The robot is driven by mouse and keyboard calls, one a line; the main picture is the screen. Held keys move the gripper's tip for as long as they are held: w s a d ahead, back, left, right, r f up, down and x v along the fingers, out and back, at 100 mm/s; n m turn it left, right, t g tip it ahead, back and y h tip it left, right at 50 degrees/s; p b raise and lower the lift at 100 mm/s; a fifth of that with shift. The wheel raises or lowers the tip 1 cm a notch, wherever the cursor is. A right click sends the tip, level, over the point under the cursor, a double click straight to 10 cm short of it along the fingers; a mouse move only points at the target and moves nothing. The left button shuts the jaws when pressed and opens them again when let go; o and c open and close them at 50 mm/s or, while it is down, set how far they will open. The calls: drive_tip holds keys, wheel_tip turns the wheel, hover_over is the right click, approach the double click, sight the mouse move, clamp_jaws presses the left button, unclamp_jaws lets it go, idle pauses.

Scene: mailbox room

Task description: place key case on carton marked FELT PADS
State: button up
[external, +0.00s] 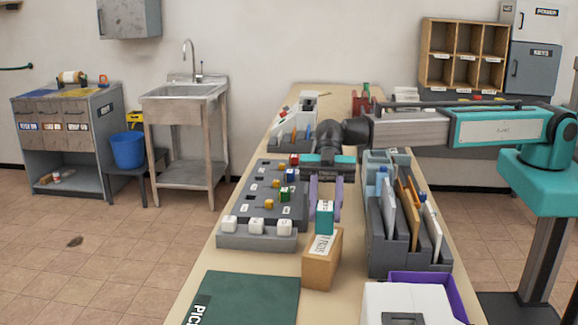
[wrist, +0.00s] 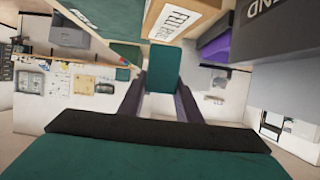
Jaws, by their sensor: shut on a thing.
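The key case is a small teal block with a pale marked end (external: 324,218). My gripper (external: 325,208), with purple fingers pointing down, is shut on it. In the wrist view the key case (wrist: 162,68) sits between the two fingertips (wrist: 161,85). The tan carton marked FELT PADS (external: 320,270) stands upright on the bench. In the external view the key case appears at the carton's upper edge. In the wrist view the carton (wrist: 185,14) shows just past the case. I cannot tell whether the two touch.
A grey sorter (external: 405,258) with upright files stands right of the carton. A grey panel (external: 262,200) with white and coloured blocks lies left. A green mat (external: 245,297) is in front. A purple tray (external: 440,290) and a white box (external: 405,305) are at front right.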

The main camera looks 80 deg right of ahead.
drive_tip(key=shift+f+p, duration=0.35)
drive_tip(key=shift+f, duration=0.95)
drive_tip(key=shift+f, duration=0.2)
drive_tip(key=o, duration=1.1)
drive_tip(key=shift+r, duration=0.25)
drive_tip(key=shift+d, duration=0.35)
drive_tip(key=b+v, duration=0.3)
drive_tip(key=v, duration=0.8)
drive_tip(key=shift+d+b, duration=0.1)
drive_tip(key=shift+b, duration=0.2)
